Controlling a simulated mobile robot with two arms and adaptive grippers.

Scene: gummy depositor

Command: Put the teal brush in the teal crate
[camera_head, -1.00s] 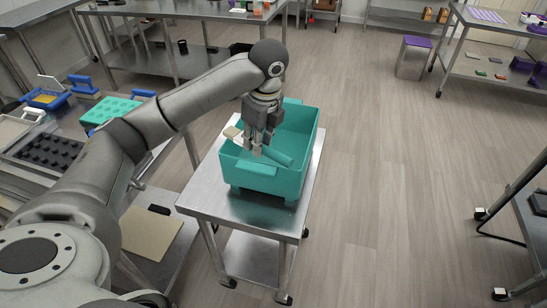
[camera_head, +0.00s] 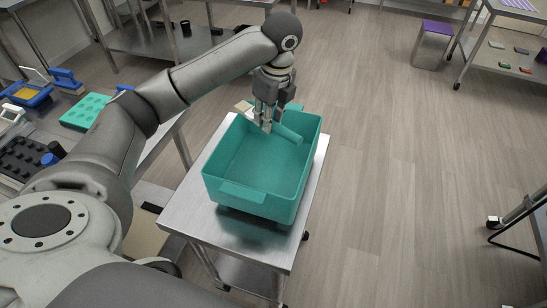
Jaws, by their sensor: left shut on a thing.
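The teal crate (camera_head: 278,206) stands upright and open on a small steel cart, and its inner floor looks empty. My left gripper (camera_head: 265,124) is shut on the teal brush (camera_head: 288,135) over the far part of the crate. The brush's teal handle points to the right, and its pale bristle end shows to the left of the fingers, near the crate's far left rim. I cannot tell whether the brush touches the crate wall. My right gripper is not in view.
The steel cart (camera_head: 185,218) has a bare strip to the left of the crate. A bench at the left holds a teal mould tray (camera_head: 86,110) and a dark tray. The floor to the right is clear.

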